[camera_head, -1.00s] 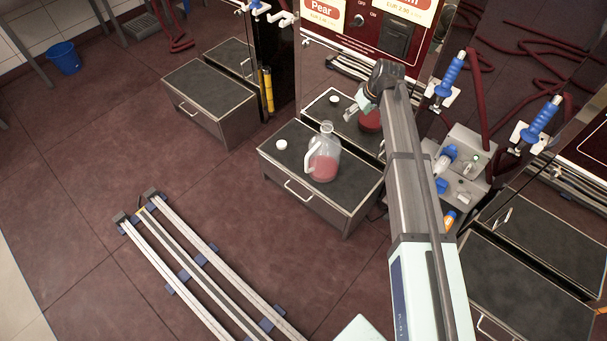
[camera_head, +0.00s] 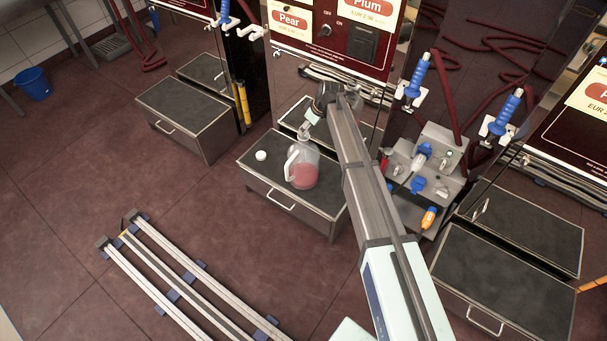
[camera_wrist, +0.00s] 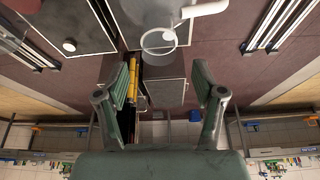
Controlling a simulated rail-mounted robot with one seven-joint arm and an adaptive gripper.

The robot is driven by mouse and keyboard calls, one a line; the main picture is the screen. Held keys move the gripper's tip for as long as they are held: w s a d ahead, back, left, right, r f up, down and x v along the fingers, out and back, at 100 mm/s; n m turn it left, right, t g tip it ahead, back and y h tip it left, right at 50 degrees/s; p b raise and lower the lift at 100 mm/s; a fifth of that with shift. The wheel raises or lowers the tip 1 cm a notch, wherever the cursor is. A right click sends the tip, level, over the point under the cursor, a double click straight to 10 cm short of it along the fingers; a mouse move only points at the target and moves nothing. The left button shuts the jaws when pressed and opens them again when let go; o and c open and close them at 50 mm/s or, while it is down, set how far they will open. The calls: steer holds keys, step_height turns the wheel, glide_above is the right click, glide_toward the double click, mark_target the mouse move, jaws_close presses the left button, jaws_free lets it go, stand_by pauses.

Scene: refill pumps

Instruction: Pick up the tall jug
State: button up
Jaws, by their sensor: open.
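The tall jug (camera_head: 303,174) is clear, with red liquid in its lower part and a white handle on its left side in the head view. It stands upright on the dark top of a low cabinet (camera_head: 262,176). My gripper (camera_head: 306,130) is close to the jug's neck in that view, and hides part of the mouth. In the wrist view the jug's round open mouth (camera_wrist: 158,42) lies ahead of my gripper (camera_wrist: 161,80), between the lines of the two fingers. The fingers are spread, with nothing between them.
A white cap (camera_head: 261,155) lies on the cabinet left of the jug. The reflective dispenser front (camera_head: 330,55) rises behind. Yellow posts (camera_head: 241,103) stand left, and a grey unit with nozzles (camera_head: 425,170) stands right. Metal rails (camera_head: 185,275) lie on the floor in front.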

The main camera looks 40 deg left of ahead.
steer(key=shift+p+x, duration=0.55)
steer(key=shift+x, duration=2.65)
jaws_close()
